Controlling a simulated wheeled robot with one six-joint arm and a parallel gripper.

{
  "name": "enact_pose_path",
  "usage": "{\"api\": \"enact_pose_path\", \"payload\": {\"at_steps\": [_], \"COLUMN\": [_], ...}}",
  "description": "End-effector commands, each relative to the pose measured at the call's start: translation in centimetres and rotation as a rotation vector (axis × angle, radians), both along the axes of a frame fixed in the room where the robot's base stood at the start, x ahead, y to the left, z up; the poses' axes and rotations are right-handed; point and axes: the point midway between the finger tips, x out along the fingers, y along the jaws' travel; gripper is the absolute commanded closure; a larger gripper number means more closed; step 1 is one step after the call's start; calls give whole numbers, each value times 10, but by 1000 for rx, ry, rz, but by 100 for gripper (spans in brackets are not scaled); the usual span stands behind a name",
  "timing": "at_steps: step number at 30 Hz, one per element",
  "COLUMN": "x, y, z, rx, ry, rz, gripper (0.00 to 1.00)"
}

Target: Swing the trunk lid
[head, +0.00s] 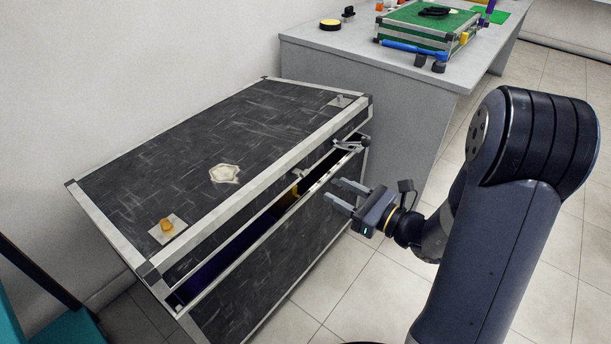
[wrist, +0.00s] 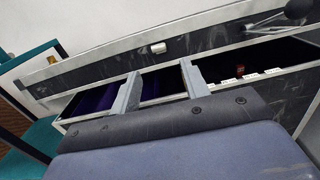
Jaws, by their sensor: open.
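The trunk is a black box with silver metal edges, and its front wall (head: 290,265) faces my arm. Its lid (head: 255,125) is partly raised, with a narrow gap along the front. The lid's front edge (wrist: 110,65) also shows in the wrist view, with a small pale catch (wrist: 158,47) on it. My gripper (head: 342,193) is open and empty, just in front of the gap. In the wrist view its two fingers (wrist: 158,95) point at the dark opening below the lid edge. I cannot tell whether they touch the trunk.
On the lid lie an orange knob (head: 166,225) and a pale ornament (head: 224,173). Inside the trunk, purple cloth and a row of small white items show. A grey table (head: 330,55) behind holds a green case (head: 425,28). Tiled floor lies free on the right.

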Motion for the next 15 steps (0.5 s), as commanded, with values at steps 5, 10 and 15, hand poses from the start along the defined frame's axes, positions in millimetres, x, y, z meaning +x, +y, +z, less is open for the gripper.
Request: {"api": "enact_pose_path", "payload": {"at_steps": [5, 10, 15], "x": [11, 28, 46], "y": [16, 40, 62], "z": [0, -1, -1], "rx": [-2, -3, -3], "ry": [-2, -2, -3], "rz": [6, 8, 7], "gripper": [56, 56, 56]}}
